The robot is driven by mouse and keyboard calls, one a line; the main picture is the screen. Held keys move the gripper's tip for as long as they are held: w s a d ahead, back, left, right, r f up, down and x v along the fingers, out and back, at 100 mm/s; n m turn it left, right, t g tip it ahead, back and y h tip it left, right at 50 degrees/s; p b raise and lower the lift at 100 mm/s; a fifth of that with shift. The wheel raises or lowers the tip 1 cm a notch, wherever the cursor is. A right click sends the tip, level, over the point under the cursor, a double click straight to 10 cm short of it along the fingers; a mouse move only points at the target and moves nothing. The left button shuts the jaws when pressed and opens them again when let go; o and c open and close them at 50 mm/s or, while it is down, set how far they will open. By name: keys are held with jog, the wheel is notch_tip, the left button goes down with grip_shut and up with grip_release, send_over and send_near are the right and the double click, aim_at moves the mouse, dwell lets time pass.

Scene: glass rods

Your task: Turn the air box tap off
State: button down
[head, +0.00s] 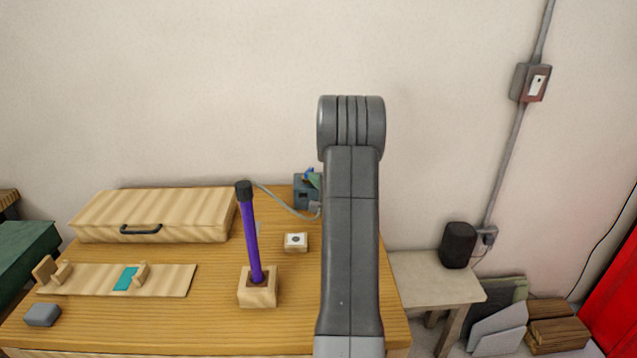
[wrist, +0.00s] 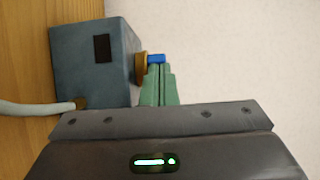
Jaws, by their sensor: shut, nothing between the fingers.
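The air box (wrist: 90,62) is a blue-grey box with a dark patch, at the left of the wrist view. It also shows in the head view (head: 302,198) at the back of the table, partly behind my arm. Its tap has a brass fitting (wrist: 141,68) and a small blue handle (wrist: 155,58). My gripper (wrist: 159,70) has green fingers, shut together with nothing between them. Its tips are right at the blue handle; I cannot tell whether they touch. The tips partly cover the handle. In the head view my arm hides most of the gripper.
A grey hose (head: 285,205) runs from the box across the table. A purple rod (head: 250,235) stands in a wooden block (head: 258,297). A small button block (head: 295,246), a wooden case (head: 150,212) and a board (head: 95,280) are to the left. The wall is close behind.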

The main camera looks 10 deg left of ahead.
aim_at(299, 187)
jog(key=shift+s+a+f+m+t+h+b, duration=0.15)
jog(key=shift+a+m+t+h+b, duration=0.1)
jog(key=shift+m+t+h+b, duration=0.25)
jog(key=shift+s+a+f+m+t+h+b, duration=0.1)
jog(key=shift+a+m+t+h+b, duration=0.2)
jog(key=shift+h+b, duration=0.35)
jog(key=shift+a+b, duration=0.2)
jog(key=shift+b, duration=0.6)
jog(key=shift+s+a+r+m+t+h+b, duration=0.15)
jog(key=shift+a+m+t+h+b, duration=0.2)
jog(key=shift+m+t+h+b, duration=0.4)
jog(key=m+h+b, duration=0.1)
jog(key=h+b, duration=0.1)
jog(key=shift+a+m+t+h+b, duration=0.25)
jog(key=shift+m+t+h+b, duration=0.05)
jog(key=shift+m+t+b, duration=0.1)
jog(key=b, duration=0.2)
jog(key=a+b, duration=0.1)
jog(key=shift+f+b, duration=0.2)
jog(key=shift+b, duration=0.2)
jog(key=b, duration=0.1)
jog(key=a+b, duration=0.1)
jog(key=b, duration=0.1)
jog(key=shift+w+r, duration=0.2)
jog(key=shift+w, duration=0.1)
jog(key=shift+a+r, duration=0.1)
jog(key=b+v, duration=0.1)
jog(key=v, duration=1.2)
jog(key=shift+s+r, duration=0.15)
jog(key=shift+s, duration=0.15)
